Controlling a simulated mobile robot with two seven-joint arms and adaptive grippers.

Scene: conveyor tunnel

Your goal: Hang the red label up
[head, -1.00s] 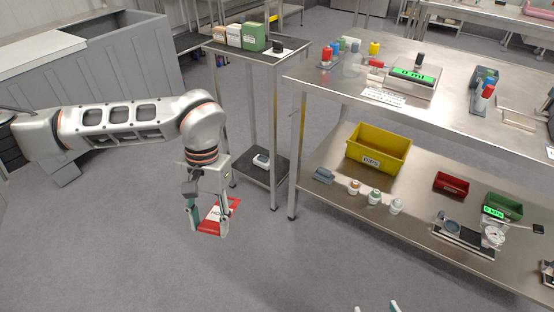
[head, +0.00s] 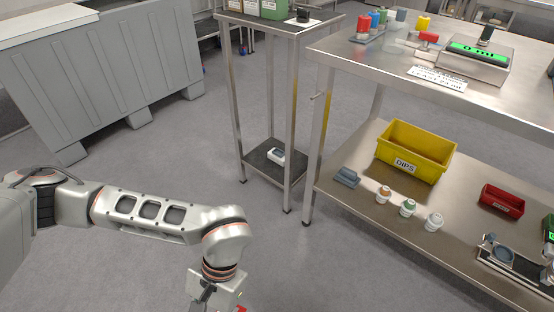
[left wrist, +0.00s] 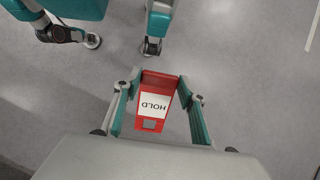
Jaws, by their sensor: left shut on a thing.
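The red label (left wrist: 154,79) has a white panel reading HOLD and a small grey patch near one end. My left gripper (left wrist: 153,88) is shut on it, with a teal finger along each side in the left wrist view. It hangs over the grey floor. In the head view only a sliver of red shows at the bottom edge, and the fingertips are out of frame. A small metal peg (head: 318,97) sticks out near the front left leg of the steel bench, up and right of my left gripper. My right gripper is not in view.
The steel bench (head: 480,112) stands at right, its lower shelf holding a yellow DIPS bin (head: 414,153), a red bin (head: 502,201) and small bottles. A narrow steel stand (head: 240,100) is beside it. Open floor lies between.

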